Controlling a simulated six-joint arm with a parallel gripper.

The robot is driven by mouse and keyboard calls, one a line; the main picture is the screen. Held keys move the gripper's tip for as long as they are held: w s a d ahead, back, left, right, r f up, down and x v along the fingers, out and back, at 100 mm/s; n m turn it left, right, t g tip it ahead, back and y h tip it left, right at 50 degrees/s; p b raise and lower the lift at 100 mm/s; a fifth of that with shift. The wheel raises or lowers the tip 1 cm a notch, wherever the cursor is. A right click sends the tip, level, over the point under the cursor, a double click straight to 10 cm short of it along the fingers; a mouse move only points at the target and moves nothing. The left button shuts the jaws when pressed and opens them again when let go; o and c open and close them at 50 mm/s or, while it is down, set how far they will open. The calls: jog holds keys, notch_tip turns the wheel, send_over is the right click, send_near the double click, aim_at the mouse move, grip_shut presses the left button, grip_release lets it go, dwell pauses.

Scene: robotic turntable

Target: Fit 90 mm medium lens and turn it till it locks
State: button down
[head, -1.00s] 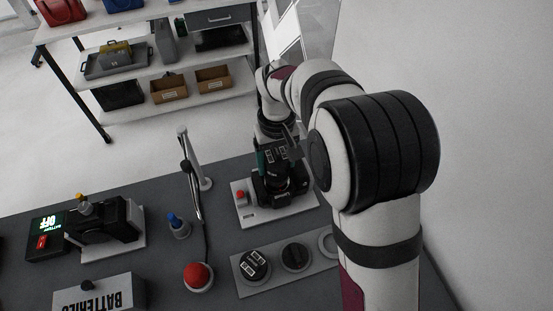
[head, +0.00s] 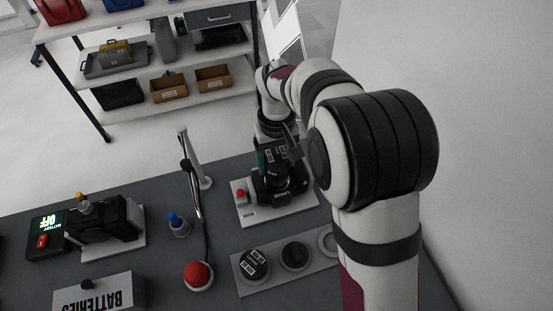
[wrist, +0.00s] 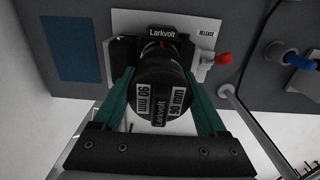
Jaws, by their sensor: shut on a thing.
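My gripper (wrist: 162,100) has its two green fingers closed on the sides of the black 90 mm lens (wrist: 160,88), with white "90 mm" labels on its end. In the head view my gripper (head: 279,156) points down at the camera, and the lens (head: 276,166) is partly hidden by the fingers. The black Larkvolt camera body (wrist: 162,32) lies directly beyond the lens, on a white plate (wrist: 200,27). The lens is in line with the camera mount and appears to meet it. A small red mark shows near the mount. I cannot tell whether the lens is locked.
A red release button (head: 240,194) is beside the camera. A grey tray (head: 273,282) in front holds two round black items and an empty-looking ring. A large red button (head: 197,275), a blue-topped knob (head: 178,224) and an upright post (head: 194,160) stand left.

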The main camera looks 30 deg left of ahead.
jog(key=shift+f, duration=0.7)
dwell(1.6)
jog(key=m, duration=0.3)
dwell(0.3)
jog(key=shift+m, duration=1.7)
jog(key=shift+m, duration=0.9)
grip_release()
